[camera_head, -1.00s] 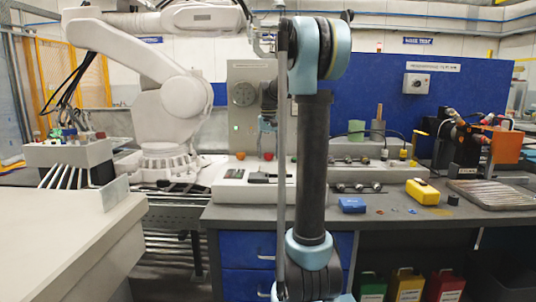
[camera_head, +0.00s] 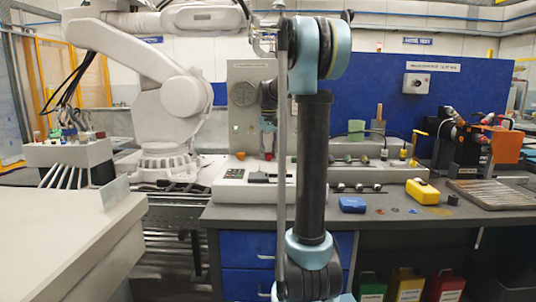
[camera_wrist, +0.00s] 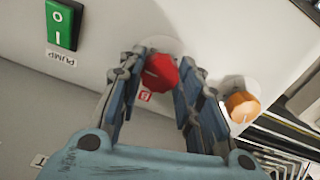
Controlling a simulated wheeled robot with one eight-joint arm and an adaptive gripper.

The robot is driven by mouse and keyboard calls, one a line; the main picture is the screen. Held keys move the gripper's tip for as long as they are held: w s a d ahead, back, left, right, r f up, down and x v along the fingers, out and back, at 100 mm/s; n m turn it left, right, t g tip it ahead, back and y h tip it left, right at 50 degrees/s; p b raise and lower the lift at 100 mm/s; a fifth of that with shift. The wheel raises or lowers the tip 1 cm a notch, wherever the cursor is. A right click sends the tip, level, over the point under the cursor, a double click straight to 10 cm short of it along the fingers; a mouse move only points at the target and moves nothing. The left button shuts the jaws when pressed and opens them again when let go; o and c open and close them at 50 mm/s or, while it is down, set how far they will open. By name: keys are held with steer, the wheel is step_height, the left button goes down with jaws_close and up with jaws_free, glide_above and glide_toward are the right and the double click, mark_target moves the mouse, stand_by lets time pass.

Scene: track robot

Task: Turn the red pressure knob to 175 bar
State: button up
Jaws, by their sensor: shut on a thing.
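The red knob (camera_wrist: 160,72) sits on the pale panel in the wrist view, its dial marks not readable. My gripper (camera_wrist: 161,62) has a finger on either side of it and is shut on it. In the head view the red knob (camera_head: 268,156) shows small below my gripper (camera_head: 268,150), on the grey bench unit. A round gauge (camera_head: 243,94) stands on the upright panel behind, with its reading too small to tell.
An orange knob (camera_wrist: 241,104) is close to the right finger in the wrist view. A green pump switch (camera_wrist: 63,25) is at the upper left. In the head view, a blue box (camera_head: 352,204) and a yellow case (camera_head: 422,191) lie on the bench to the right.

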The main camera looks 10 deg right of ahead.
mark_target(268, 153)
steer(key=o, duration=1)
steer(key=shift+o, duration=0.2)
steer(key=shift+r, duration=0.15)
step_height(268, 153, up, 12)
steer(key=shift+f, duration=0.2)
